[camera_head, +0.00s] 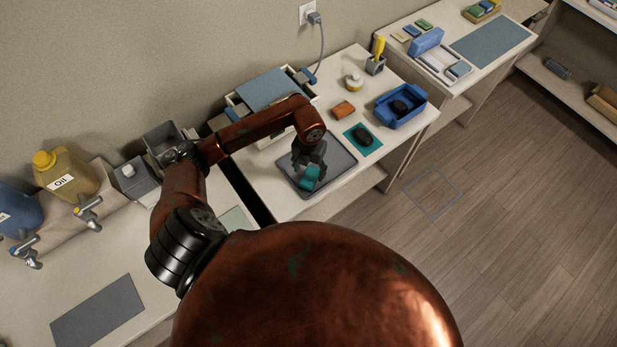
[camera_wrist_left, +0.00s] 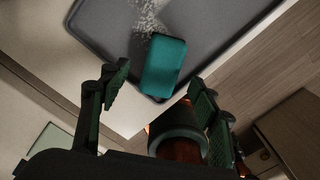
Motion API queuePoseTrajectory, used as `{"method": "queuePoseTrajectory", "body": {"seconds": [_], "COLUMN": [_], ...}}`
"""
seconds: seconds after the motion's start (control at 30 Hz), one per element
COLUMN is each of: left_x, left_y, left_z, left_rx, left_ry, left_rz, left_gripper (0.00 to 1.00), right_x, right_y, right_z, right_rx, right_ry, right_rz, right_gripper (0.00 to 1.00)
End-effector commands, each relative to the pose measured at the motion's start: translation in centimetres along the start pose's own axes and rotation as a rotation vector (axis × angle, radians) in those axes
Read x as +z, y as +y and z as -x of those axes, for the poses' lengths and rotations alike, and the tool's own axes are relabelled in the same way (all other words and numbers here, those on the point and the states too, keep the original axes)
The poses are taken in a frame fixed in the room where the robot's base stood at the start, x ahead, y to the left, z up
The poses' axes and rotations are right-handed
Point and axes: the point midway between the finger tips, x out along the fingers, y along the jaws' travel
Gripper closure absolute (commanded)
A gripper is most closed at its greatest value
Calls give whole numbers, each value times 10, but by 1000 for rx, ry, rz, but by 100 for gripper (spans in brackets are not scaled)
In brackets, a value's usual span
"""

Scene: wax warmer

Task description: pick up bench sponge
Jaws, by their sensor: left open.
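A teal block that looks like the bench sponge (camera_head: 309,179) lies in a shallow dark grey tray (camera_head: 338,172). It also shows in the left wrist view (camera_wrist_left: 164,66), tilted slightly, near the tray's edge and close to a pale powdery patch. My left gripper (camera_head: 309,160) is above the tray, pointing down at the sponge. In the left wrist view its two fingers (camera_wrist_left: 157,92) are spread wide and empty, with the sponge ahead of the gap between them. I cannot tell the exact height left above it. My right gripper is in neither view.
On the same table are an orange-brown block (camera_head: 343,109), a dark oval item on a teal mat (camera_head: 373,149), and a blue bin (camera_head: 412,118). A drawer-like box with a blue-grey top (camera_head: 268,88) stands behind my left forearm. Oil jugs stand at the far left.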

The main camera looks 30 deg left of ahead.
Motion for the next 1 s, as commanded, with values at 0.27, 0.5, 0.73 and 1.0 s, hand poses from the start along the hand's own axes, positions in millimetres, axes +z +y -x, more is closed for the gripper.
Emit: {"method": "queuePoseTrajectory", "body": {"seconds": [0.27, 0.5, 0.73, 1.0], "left_x": [1, 1, 1, 1], "left_y": [-2, -2, -2, -2], "left_z": [-37, -43, -43, -43], "left_rx": [-2, -2, -2, -2], "left_ry": [4, 0, 1, 1], "left_rz": [2, 0, 0, 0], "left_gripper": [44, 44, 55, 74], "right_x": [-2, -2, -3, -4], "right_y": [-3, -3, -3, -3], "right_z": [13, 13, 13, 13], "right_rx": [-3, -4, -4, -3], "right_ry": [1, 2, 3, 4], "right_rz": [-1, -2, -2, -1], "right_gripper": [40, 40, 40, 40]}}
